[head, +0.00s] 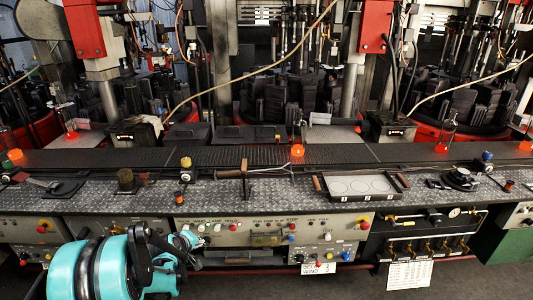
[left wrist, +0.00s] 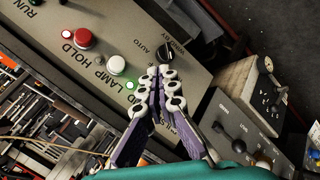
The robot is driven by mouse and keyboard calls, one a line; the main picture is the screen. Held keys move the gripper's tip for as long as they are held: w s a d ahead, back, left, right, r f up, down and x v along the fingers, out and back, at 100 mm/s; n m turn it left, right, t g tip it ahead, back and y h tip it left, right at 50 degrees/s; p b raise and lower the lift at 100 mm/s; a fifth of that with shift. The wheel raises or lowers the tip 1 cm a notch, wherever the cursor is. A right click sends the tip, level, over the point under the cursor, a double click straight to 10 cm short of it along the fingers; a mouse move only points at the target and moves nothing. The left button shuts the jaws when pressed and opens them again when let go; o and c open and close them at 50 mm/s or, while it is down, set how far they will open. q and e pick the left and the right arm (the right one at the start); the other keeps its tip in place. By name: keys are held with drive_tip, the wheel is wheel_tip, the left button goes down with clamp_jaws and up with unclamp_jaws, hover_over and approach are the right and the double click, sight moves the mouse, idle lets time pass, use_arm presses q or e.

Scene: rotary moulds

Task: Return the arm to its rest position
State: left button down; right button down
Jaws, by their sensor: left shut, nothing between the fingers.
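My left arm, teal and black, comes in at the lower left of the head view. Its gripper (head: 190,241) is in front of the left part of the front control panel (head: 270,227). In the left wrist view the gripper's purple fingers with pale joints (left wrist: 162,82) are together, with nothing between them. Behind them is a panel with a red button (left wrist: 84,38), a white button (left wrist: 116,65), a green light (left wrist: 131,85) and a black selector knob (left wrist: 167,51). I cannot tell whether the fingertips touch the panel. My right gripper is not in view.
A patterned metal worktop (head: 250,188) runs across the head view below a dark conveyor belt (head: 220,156). A tray with pale circles (head: 359,185) sits on it. A second panel with a lever (left wrist: 266,64) is right in the left wrist view. Dark floor lies in front.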

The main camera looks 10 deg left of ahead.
use_arm(q)
drive_tip(key=s+d+r+m, duration=0.3)
drive_tip(key=s+d+r, duration=0.2)
drive_tip(key=d+r, duration=0.25)
drive_tip(key=s+d+r+m, duration=0.1)
drive_tip(key=s+d+m, duration=0.2)
drive_tip(key=s, duration=0.4)
drive_tip(key=s+d+r+m+g, duration=0.1)
drive_tip(key=s+d+r+m, duration=0.1)
drive_tip(key=s+d, duration=0.3)
drive_tip(key=s+d+r+m, duration=0.1)
drive_tip(key=s+d+m, duration=0.3)
drive_tip(key=s, duration=0.5)
drive_tip(key=shift+s+d+r+m+g, duration=0.2)
drive_tip(key=shift+s+d+m+g, duration=0.1)
drive_tip(key=shift+s+d+g, duration=0.15)
